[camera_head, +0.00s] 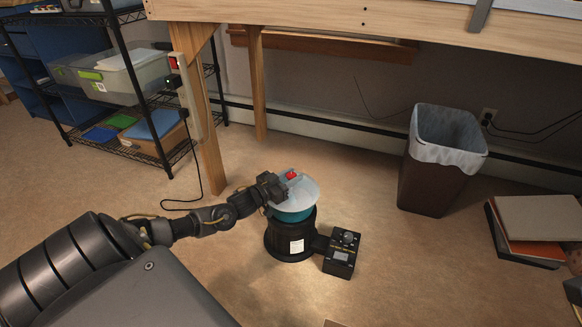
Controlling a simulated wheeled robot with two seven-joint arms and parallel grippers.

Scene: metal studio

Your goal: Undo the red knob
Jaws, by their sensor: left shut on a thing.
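The red knob (292,175) sits on top of a pale round lid (306,192). The lid tops a teal band on a dark cylindrical machine (291,237) on the floor, with a control box (342,253) at its right. My left gripper (284,181) reaches in from the left over the lid. It is shut at the red knob, and its fingers hide part of it. My right gripper is not in view.
A wooden workbench (370,22) spans the top, with a wooden leg (208,140) behind my left arm. A lined bin (440,165) stands at right, near stacked boards (540,218). Wire shelves (130,60) stand at left. Floor around the machine is mostly clear.

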